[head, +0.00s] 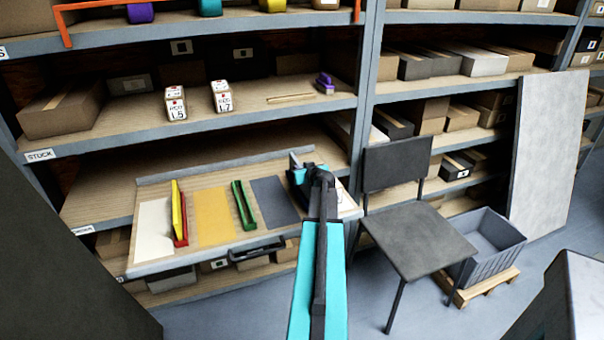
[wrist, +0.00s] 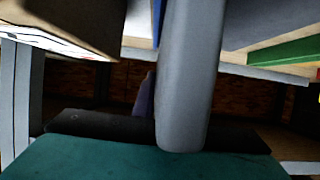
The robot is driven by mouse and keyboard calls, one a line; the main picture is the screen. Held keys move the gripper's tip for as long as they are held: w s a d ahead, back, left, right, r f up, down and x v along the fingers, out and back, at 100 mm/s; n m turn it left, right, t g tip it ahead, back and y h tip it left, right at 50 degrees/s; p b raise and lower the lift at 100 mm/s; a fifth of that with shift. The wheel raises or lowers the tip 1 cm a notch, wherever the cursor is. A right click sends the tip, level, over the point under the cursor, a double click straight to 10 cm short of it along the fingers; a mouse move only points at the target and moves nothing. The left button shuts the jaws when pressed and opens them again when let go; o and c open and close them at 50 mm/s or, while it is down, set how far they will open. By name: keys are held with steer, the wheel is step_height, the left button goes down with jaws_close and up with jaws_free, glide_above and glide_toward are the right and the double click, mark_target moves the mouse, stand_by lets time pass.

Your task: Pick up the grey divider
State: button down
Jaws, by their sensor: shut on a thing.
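My gripper (head: 297,166) is over the right part of the pull-out board (head: 160,262), near the dark grey panel (head: 273,200). It is shut on the grey divider (head: 294,159), of which only a small light grey end shows in the head view. In the wrist view the grey divider (wrist: 185,75) is a large smooth grey bar rising from the dark jaw (wrist: 95,126).
A shelf with boxes is above. A dark chair (head: 418,240) and a grey crate (head: 493,255) stand at right.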

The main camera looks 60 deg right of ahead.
steer(key=shift+r+b, duration=0.35)
steer(key=shift+r, duration=3.5)
steer(key=shift+a, duration=0.1)
